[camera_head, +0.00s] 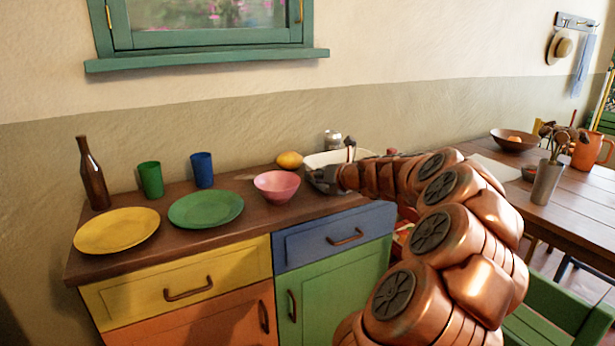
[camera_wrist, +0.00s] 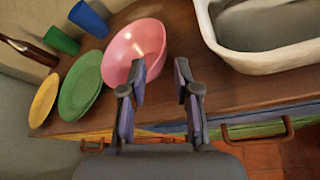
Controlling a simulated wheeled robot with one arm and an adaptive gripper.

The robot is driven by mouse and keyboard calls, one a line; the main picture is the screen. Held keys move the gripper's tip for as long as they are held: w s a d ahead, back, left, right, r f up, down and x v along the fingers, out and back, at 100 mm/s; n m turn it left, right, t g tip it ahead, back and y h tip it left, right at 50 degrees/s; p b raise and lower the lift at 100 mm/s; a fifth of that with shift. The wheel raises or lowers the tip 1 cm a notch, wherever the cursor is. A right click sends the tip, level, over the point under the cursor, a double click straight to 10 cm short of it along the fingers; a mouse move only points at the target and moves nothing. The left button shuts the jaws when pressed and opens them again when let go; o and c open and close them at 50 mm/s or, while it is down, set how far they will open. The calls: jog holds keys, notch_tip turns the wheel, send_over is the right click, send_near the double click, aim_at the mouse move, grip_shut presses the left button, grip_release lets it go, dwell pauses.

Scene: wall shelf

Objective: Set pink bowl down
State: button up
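The pink bowl (camera_head: 277,187) stands upright on the wooden countertop (camera_head: 258,222), right of the green plate (camera_head: 206,209). It also shows in the wrist view (camera_wrist: 133,50), at upper left beyond my fingers. My gripper (camera_head: 312,176) is just right of the bowl in the head view. In the wrist view my gripper (camera_wrist: 160,75) has its two fingers apart with nothing between them. The left finger overlaps the bowl's near edge in that view; I cannot tell whether it touches.
A yellow plate (camera_head: 117,230), brown bottle (camera_head: 92,175), green cup (camera_head: 151,180) and blue cup (camera_head: 202,170) stand left on the counter. A yellow fruit (camera_head: 289,160) lies behind the bowl. A white sink basin (camera_wrist: 265,58) lies right of my fingers.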

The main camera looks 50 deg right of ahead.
jog(key=shift+v, duration=0.85)
jog(key=w+a+n+g+y, duration=0.1)
jog(key=w+a+n+y, duration=0.1)
jog(key=a+n, duration=0.5)
jog(key=w+a+n+y, duration=0.2)
jog(key=w+a+y, duration=0.1)
jog(key=a, duration=0.8)
jog(key=s+a+f+n+g+y, duration=0.1)
jog(key=s+a+f+n+g, duration=0.15)
jog(key=a+n, duration=0.4)
jog(key=s+a+f+n+g+y, duration=0.1)
jog(key=s+a+f+n+g, duration=0.2)
jog(key=a, duration=0.7)
jog(key=s+a+f+n+g+y, duration=0.1)
jog(key=s+a+n+g, duration=0.1)
jog(key=a+n, duration=0.5)
jog(key=s+a+f+n+g+h, duration=0.1)
jog(key=s+a+f+n+g, duration=0.25)
jog(key=s+a+n, duration=0.5)
jog(key=s+d+f+n+g+h, duration=0.2)
jog(key=s+n, duration=0.2)
jog(key=s, duration=0.5)
jog(key=s+d+f+n+g+h, duration=0.2)
jog(key=s+n, duration=0.3)
jog(key=s, duration=0.5)
jog(key=shift+s+f+n+g+h, duration=0.2)
jog(key=shift+f+n+g+h, duration=0.15)
jog(key=shift+f, duration=0.25)
jog(key=shift+d, duration=0.15)
